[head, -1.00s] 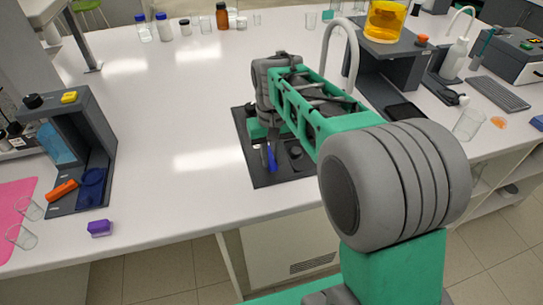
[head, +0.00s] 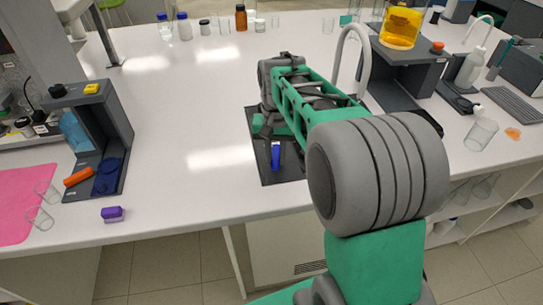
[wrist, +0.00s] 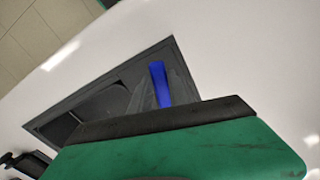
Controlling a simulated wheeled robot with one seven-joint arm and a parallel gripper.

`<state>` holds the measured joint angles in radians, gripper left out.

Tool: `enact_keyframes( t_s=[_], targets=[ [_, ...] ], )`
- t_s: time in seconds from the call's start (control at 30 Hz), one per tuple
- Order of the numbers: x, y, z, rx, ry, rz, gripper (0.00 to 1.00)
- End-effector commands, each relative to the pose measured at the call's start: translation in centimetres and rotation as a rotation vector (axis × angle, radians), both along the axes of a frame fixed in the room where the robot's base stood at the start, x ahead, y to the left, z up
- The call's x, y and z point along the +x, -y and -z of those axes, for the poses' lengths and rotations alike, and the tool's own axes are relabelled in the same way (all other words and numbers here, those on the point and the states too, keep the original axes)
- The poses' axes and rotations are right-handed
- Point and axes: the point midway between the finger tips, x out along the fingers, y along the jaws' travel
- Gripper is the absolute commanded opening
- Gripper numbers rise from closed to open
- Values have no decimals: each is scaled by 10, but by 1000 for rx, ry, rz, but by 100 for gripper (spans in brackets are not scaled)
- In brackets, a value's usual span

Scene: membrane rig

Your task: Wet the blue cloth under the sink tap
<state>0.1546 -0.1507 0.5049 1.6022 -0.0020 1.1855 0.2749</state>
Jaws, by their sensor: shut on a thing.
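The blue cloth (head: 275,155) hangs as a narrow strip from my gripper (head: 272,136), over the dark sink (head: 290,172). In the wrist view the cloth (wrist: 159,83) sticks out past the dark edge of my gripper (wrist: 160,113), with the sink (wrist: 105,97) behind it. My gripper is shut on the cloth; my arm hides most of the jaws. The grey curved tap (head: 352,45) rises behind my arm at the right; its base is hidden. I cannot see any water.
A dark stand (head: 400,72) with an amber beaker (head: 400,24) is right of the tap. At left are another dark stand (head: 119,125), a purple block (head: 112,214) and glass beakers (head: 42,218). Bottles (head: 241,18) line the back. The white bench left of the sink is clear.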

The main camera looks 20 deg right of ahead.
Motion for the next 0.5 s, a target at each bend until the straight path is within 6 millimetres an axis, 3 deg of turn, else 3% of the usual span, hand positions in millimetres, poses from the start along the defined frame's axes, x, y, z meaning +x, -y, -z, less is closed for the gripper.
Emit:
enact_keyframes(
  t_s=[0.3, 0.5],
  targets=[
    [0, -1, -1, -1, 2, -1, 44],
    [0, -2, -1, 0, 1, -3, 44]
  ],
)
